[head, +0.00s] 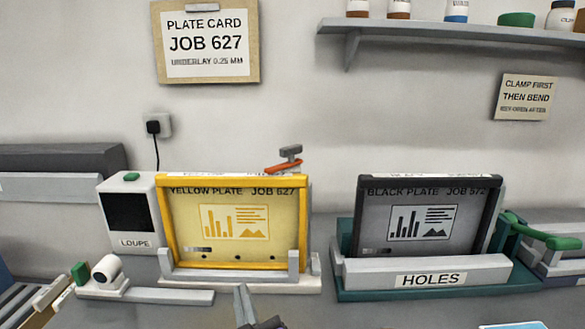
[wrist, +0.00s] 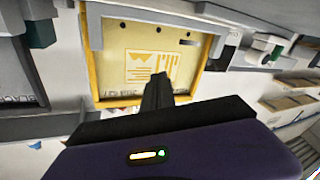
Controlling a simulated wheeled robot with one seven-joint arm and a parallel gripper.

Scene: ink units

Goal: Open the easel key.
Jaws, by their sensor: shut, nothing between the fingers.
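The yellow plate (head: 235,215) stands upright in its easel, in a yellow frame marked JOB 627. It shows upside down in the wrist view (wrist: 120,40). An orange lever with a grey head (head: 285,163), which looks like the easel key, sticks up behind the frame's top right edge. I cannot see how its lower end is fixed, and I cannot make it out in the wrist view. My gripper (head: 241,290) is shut and empty, low in front of the easel's base. Its fingers (wrist: 158,78) point towards the plate in the wrist view.
A loupe unit (head: 135,242) stands left of the easel. The black plate (head: 425,215) stands to the right behind the HOLES bar (head: 430,271), with a green handle (head: 545,238) beside it. A shelf (head: 450,29) holds jars above. Bench between the two stands is clear.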

